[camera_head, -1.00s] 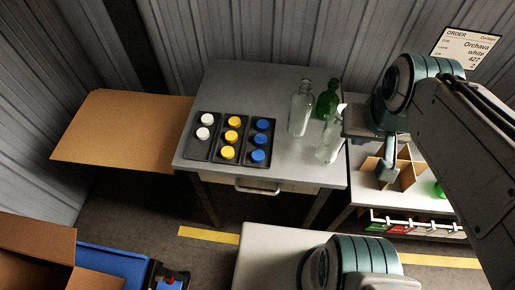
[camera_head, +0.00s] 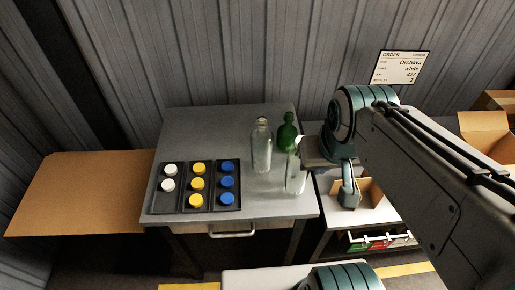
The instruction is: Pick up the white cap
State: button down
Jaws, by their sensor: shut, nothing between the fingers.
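Two white caps, one farther back (camera_head: 170,169) and one nearer (camera_head: 168,184), sit in the left compartment of a dark tray (camera_head: 166,205) on the grey table. Yellow caps (camera_head: 197,183) fill the middle compartment and blue caps (camera_head: 228,183) the right one. My gripper (camera_head: 348,200) is shut and empty, well to the right of the tray, over the side bench. Its fingertips are small and partly lost against the arm.
Clear bottles (camera_head: 261,150) and a green bottle (camera_head: 287,135) stand on the table between the tray and my arm. A cardboard box (camera_head: 373,193) is on the right bench. Brown board (camera_head: 75,195) lies left. An order sign (camera_head: 400,67) reads "white".

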aim_at(168, 185)
jog(key=z, duration=1.15)
jog(key=k, duration=1)
jog(key=u, duration=1.55)
jog(key=i, duration=0.95)
